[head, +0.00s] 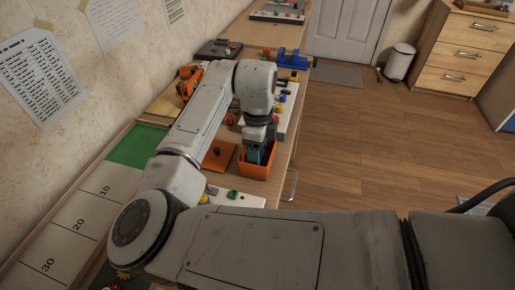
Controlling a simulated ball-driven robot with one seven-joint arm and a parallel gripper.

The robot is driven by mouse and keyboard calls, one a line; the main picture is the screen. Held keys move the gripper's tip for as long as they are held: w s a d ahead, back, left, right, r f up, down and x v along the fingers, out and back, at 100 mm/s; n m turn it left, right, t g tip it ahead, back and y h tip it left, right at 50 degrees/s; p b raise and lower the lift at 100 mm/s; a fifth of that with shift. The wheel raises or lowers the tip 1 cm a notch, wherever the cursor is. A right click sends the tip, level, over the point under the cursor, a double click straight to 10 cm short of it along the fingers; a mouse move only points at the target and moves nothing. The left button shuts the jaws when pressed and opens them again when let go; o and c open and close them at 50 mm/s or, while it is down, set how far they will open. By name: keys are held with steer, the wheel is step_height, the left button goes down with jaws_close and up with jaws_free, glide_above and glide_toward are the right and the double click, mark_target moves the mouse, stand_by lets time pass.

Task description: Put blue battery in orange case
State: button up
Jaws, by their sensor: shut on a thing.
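The orange case (259,171) is an open box on the workbench, near its right edge. My gripper (257,152) points down at the case's opening from above. It is shut on the blue battery (254,156), which is upright, with its lower part down inside the case's walls. The case's front wall hides the battery's lower end, so I cannot tell whether it touches the case floor.
An orange-brown flat piece (218,153) lies left of the case. A white board with small coloured parts (234,197) is in front, partly behind my arm. A blue tool (292,60) and an orange tool (187,83) stand farther back.

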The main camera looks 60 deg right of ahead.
steer(key=shift+f, duration=0.1)
steer(key=o, duration=0.8)
steer(key=shift+o, duration=0.2)
step_height(320, 180, up, 12)
steer(key=p, duration=0.1)
